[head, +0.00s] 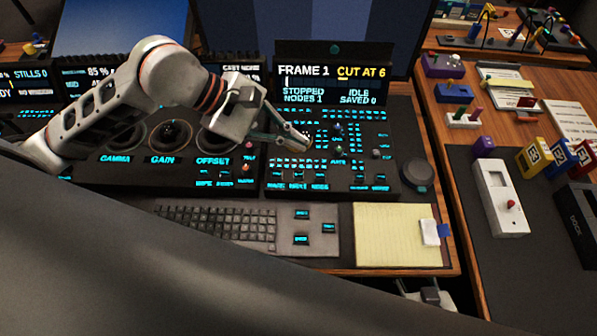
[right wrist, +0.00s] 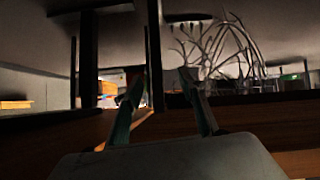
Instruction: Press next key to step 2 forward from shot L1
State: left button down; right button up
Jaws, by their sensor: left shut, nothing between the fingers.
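The control panel (head: 330,185) has many small cyan-lit keys; their labels are mostly too small to read, so I cannot pick out the next key. Its screen (head: 332,84) reads FRAME 1, CUT AT 6, STOPPED, IDLE, NODES 1 and SAVED 0. My left gripper (head: 303,142) is shut and empty, its fingers over the left-middle keys of this panel. I cannot tell whether the tips touch a key; the fingers hide part of the key rows. My right gripper (right wrist: 160,76) has its fingers apart with nothing between them, below the desk edge.
A keyboard (head: 215,222) with a few lit keys at its right lies in front. A yellow notepad (head: 396,236) is beside it. A round dark knob (head: 418,173) stands right of the panel. The GAMMA, GAIN and OFFSET trackball panel (head: 165,174) lies under my left arm.

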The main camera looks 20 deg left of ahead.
aim_at(295, 175)
pick_arm(q)
notch_tip(295, 175, down, 8)
jog(key=b, duration=0.4)
jog(key=shift+b, duration=0.3)
jog(key=shift+f, duration=0.45)
pick_arm(e)
jog(key=shift+d+f, duration=0.25)
jog(key=shift+f, duration=0.8)
jog(key=shift+d+f, duration=0.2)
jog(key=shift+f, duration=0.8)
jog(key=shift+w+r, duration=0.1)
pick_arm(q)
jog(key=shift+f+b, duration=0.1)
jog(key=shift+b, duration=0.25)
